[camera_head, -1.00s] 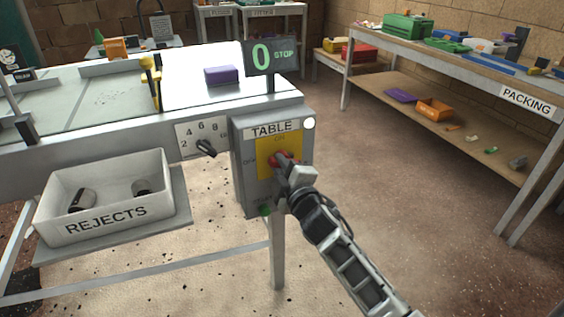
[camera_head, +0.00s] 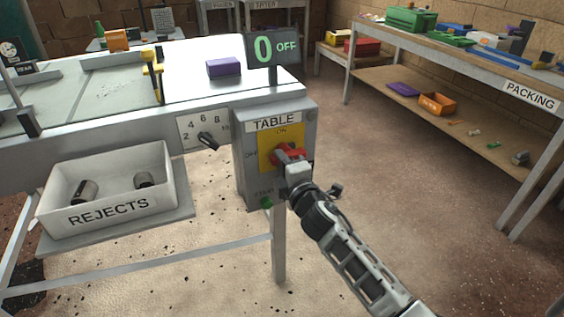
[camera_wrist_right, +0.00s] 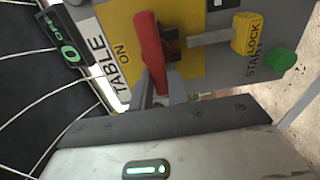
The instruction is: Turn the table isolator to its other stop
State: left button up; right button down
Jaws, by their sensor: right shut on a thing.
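The table isolator is a red rotary handle (camera_head: 289,153) on a yellow plate (camera_head: 266,160), on the grey box labelled TABLE (camera_head: 275,121). My right gripper (camera_head: 294,166) is shut on the red handle. In the right wrist view the red handle (camera_wrist_right: 152,50) stands between the fingers (camera_wrist_right: 160,92), its long side running towards my gripper, with the word ON on the plate beside it. The display (camera_head: 272,47) above the box reads 0 OFF. My left gripper is not in view.
A green start button (camera_head: 266,203) and a yellow padlock-like block (camera_wrist_right: 248,33) sit near the handle. A speed dial (camera_head: 208,140) and the REJECTS bin (camera_head: 108,190) are to the left. The PACKING bench (camera_head: 470,70) is at right, with open floor between.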

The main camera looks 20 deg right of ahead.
jog(key=c, duration=1.4)
grip_release()
jog(key=shift+o, duration=0.2)
jog(key=shift+s, duration=0.1)
jog(key=s, duration=1.5)
jog(key=shift+s, duration=0.4)
